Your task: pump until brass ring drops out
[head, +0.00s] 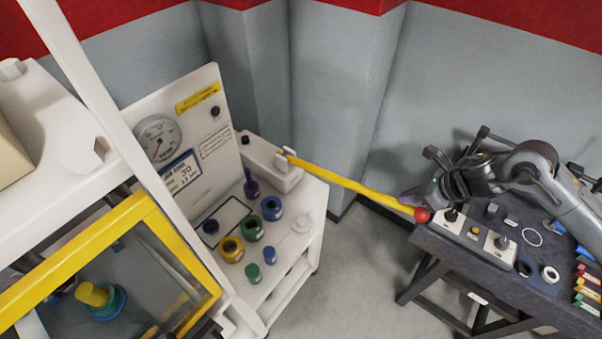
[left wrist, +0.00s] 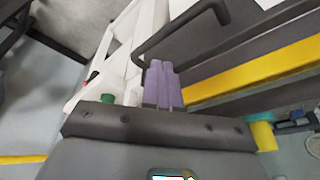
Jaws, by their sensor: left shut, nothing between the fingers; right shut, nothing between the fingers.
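A pump lever with a long yellow handle (head: 350,183) and a red ball end (head: 422,215) reaches right from a white pump block (head: 268,165). My right gripper (head: 411,198) is shut beside the red ball; whether it touches the ball is unclear. Behind the yellow-framed clear window (head: 208,278) stands a yellow cylinder (head: 92,294) with a teal ring around its base (head: 108,305). I cannot pick out a brass ring. My left gripper (left wrist: 160,68) shows in the left wrist view, its purple fingers shut and empty near a dark bar handle (left wrist: 180,30).
A round gauge (head: 158,137) and a display reading about 30 (head: 181,172) sit on the white panel. Several coloured rings and plugs stand on the white cart (head: 305,225). A dark table (head: 490,285) at right holds a control box (head: 470,235), rings and coloured tags. Grey floor lies between.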

